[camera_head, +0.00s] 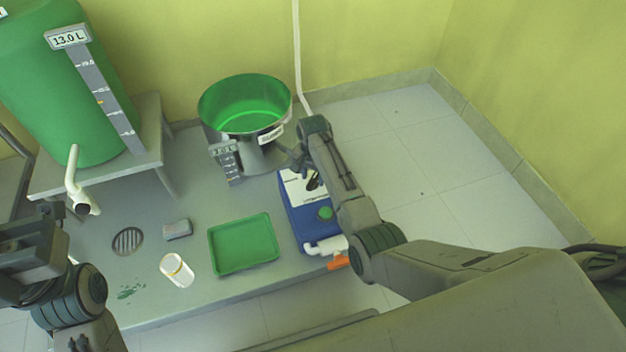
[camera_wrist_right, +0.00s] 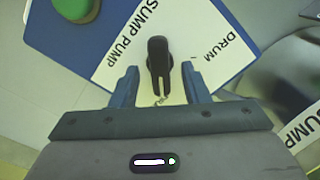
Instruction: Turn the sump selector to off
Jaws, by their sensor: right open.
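The sump selector is a black knob (camera_wrist_right: 158,62) on a white plate (camera_wrist_right: 110,62) marked SUMP PUMP and DRUM in the right wrist view. The plate is on a blue box (camera_head: 298,222), which also has a green button (camera_head: 325,213). My right gripper (camera_wrist_right: 160,70) is open, with one blue finger on each side of the knob's lower part. Gaps show between fingers and knob. Small lettering below the knob is mostly hidden. In the head view, my right gripper (camera_head: 298,158) is over the plate. My left gripper (camera_head: 30,262) is at the left edge; its jaws are unclear.
A green tray (camera_head: 243,243), a white jar (camera_head: 176,270), a grey block (camera_head: 177,229) and a floor drain (camera_head: 128,241) are to the left. A large green tank (camera_head: 70,120) stands on a bench. Tiles at right are clear.

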